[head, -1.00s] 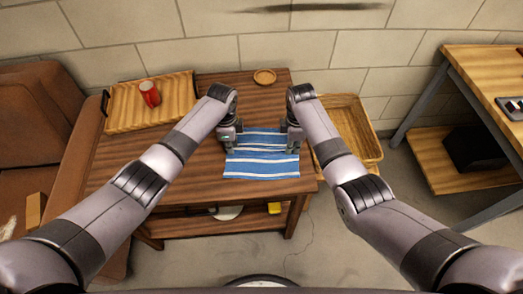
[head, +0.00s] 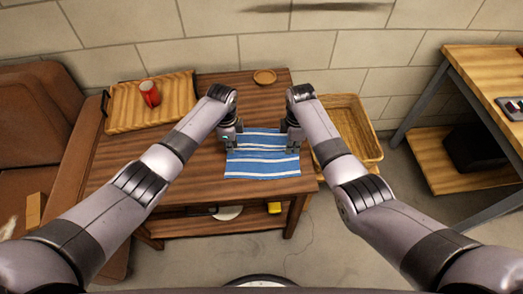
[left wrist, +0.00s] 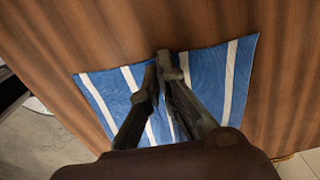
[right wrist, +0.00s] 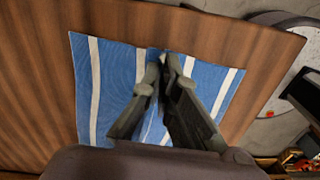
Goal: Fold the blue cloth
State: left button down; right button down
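The blue cloth (head: 262,165) with white stripes lies flat on the brown wooden table, near its front right part. My left gripper (head: 232,148) is at the cloth's left edge, and its fingertips (left wrist: 165,62) are together on that edge with cloth between them. My right gripper (head: 291,147) is at the opposite, right edge, and its fingertips (right wrist: 166,62) are together there, pinching cloth. The cloth also shows in the left wrist view (left wrist: 205,80) and the right wrist view (right wrist: 118,75). The fingers hide small parts of it.
The wooden table (head: 130,175) has a tray (head: 178,95) with a red can (head: 150,94) at back left and a small round dish (head: 264,77) at the back. A wicker basket (head: 362,135) stands right of the table. The table left of the cloth is clear.

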pick_arm(q)
jog(key=shift+r, duration=0.1)
pick_arm(e)
jog(key=shift+s, duration=0.1)
